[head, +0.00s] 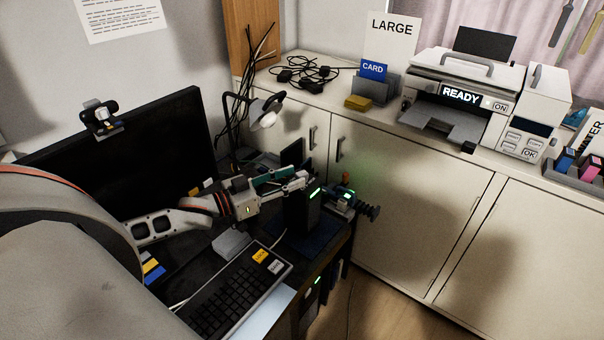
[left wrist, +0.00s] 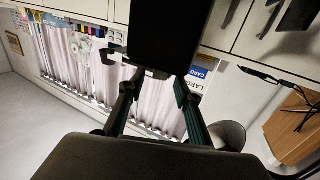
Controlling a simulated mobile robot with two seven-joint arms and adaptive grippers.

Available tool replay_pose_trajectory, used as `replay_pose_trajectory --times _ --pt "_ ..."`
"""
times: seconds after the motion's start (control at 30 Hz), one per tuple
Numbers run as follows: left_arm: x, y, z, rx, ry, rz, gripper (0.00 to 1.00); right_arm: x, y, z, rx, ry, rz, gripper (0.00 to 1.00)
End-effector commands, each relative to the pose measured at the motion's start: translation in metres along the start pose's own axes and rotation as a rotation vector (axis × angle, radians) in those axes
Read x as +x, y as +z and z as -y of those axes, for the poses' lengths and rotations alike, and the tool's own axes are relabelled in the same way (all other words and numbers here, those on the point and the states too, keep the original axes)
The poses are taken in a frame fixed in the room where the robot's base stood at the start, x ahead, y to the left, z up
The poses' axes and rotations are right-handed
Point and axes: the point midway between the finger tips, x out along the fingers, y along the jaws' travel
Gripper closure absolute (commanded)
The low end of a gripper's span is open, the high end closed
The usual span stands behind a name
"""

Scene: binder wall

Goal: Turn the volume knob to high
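A black upright box (head: 302,210) with a small green light stands at the desk's right end; it looks like a speaker. I cannot make out a volume knob on it. My left gripper (head: 298,181) reaches in from the left, its fingertips close to the box's upper part. In the left wrist view the two dark fingers of my left gripper (left wrist: 156,88) are apart, with a large black shape (left wrist: 165,35), probably the same box, just beyond their tips. Whether they touch it is unclear. My right gripper is out of view.
A black monitor (head: 125,150) stands behind my left arm. A desk lamp (head: 265,112) rises behind the gripper. A keyboard (head: 238,290) lies in front. Small items with a green light (head: 345,197) sit right of the box. A cabinet (head: 400,200) with a printer (head: 460,95) stands beyond.

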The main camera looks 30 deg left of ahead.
Motion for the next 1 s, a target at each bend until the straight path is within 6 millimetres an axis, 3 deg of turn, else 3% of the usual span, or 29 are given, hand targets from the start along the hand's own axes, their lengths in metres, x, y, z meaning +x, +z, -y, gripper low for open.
replay_pose_trajectory --times 0.3,0.73,0.87,1.0 --pt "0.033 -0.001 0.0 0.001 0.001 -0.002 0.67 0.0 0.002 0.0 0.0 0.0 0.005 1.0" --pt "0.039 0.0 -0.001 0.001 0.001 0.001 0.67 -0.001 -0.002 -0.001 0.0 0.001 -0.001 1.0" --pt "0.039 0.0 -0.001 0.001 0.001 0.0 1.0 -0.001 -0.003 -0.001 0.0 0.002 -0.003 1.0" --pt "0.038 0.0 -0.001 0.001 0.001 0.0 1.0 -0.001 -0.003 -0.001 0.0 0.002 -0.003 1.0"
